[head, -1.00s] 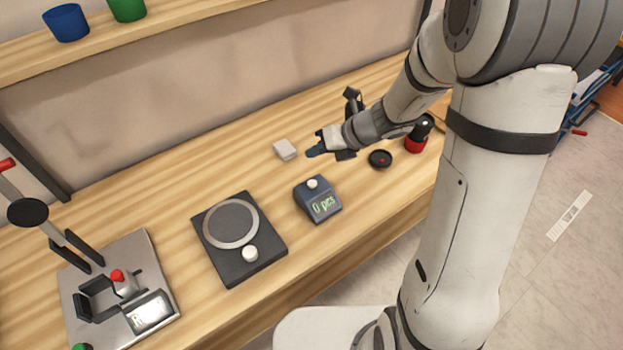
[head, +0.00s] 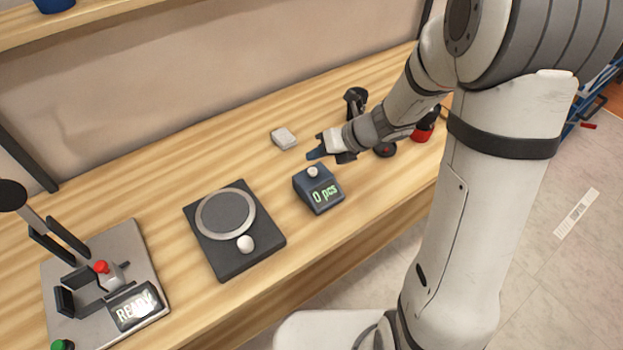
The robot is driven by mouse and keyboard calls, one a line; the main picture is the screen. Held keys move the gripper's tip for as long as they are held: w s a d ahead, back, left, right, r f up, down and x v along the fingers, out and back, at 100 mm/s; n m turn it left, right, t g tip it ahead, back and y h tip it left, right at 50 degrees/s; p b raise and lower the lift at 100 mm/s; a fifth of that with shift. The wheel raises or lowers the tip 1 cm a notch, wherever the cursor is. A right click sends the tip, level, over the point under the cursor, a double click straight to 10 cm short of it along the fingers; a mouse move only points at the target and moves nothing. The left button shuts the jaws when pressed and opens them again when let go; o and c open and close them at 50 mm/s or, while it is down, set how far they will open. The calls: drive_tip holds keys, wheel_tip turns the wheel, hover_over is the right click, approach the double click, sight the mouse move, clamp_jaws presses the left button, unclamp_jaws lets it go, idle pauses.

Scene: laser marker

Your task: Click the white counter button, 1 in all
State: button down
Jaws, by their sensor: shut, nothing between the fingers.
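The counter (head: 318,190) is a small dark blue box on the bench, with a green display reading "0 pcs". Its white round button (head: 312,172) sits on top and is in plain view. A gap shows between the fingertips and the button; the exact height is hard to tell.
A black device with a round plate and white knob (head: 232,228) lies left of the counter. A grey marker station (head: 105,285) showing "READY" stands further left. A small white block (head: 284,138) lies behind. A red-and-black item (head: 423,132) is at right. Bench between is clear.

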sight(317, 172)
drive_tip(key=shift+f+b, duration=0.55)
drive_tip(key=shift+f, duration=0.75)
idle(0.9)
drive_tip(key=shift+w+f, duration=0.1)
drive_tip(key=shift+f, duration=0.3)
drive_tip(key=shift+f+b, duration=0.5)
drive_tip(key=shift+b, duration=0.05)
idle(0.5)
drive_tip(key=shift+r, duration=0.15)
drive_tip(key=shift+r+p, duration=0.85)
drive_tip(key=shift+p, duration=0.15)
wheel_tip(317, 172, up, 5)
drive_tip(key=p, duration=0.5)
